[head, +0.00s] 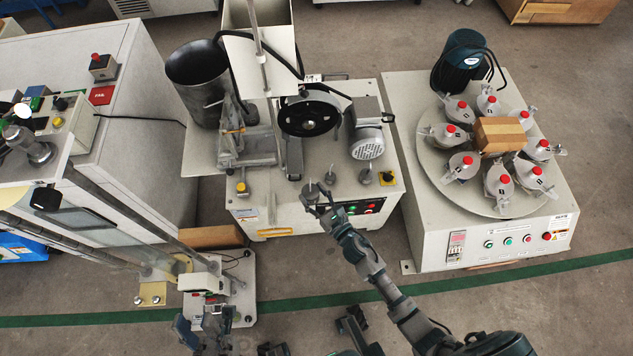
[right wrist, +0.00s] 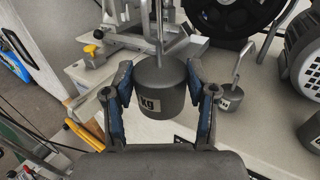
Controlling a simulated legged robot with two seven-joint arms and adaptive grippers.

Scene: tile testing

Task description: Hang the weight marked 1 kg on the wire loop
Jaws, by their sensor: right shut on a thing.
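My right gripper (head: 318,199) has its fingers on both sides of a grey cylindrical weight (head: 310,191) with a thin upright rod, at the front of the middle machine. In the right wrist view the blue-padded fingers of this gripper (right wrist: 160,98) are shut on the weight (right wrist: 160,78). Its label shows "kg"; the number is not readable. I cannot tell whether it touches the machine top. My left gripper (head: 208,330) is low at the left, near a small apparatus on the floor; its jaws are unclear. I cannot make out the wire loop.
Other grey weights with rods stand right of the held one: a smaller one (right wrist: 229,97) and one at the picture edge (right wrist: 312,133). The middle machine carries a black wheel (head: 309,113) and a motor (head: 366,143). A round-table machine (head: 430,215) stands to the right.

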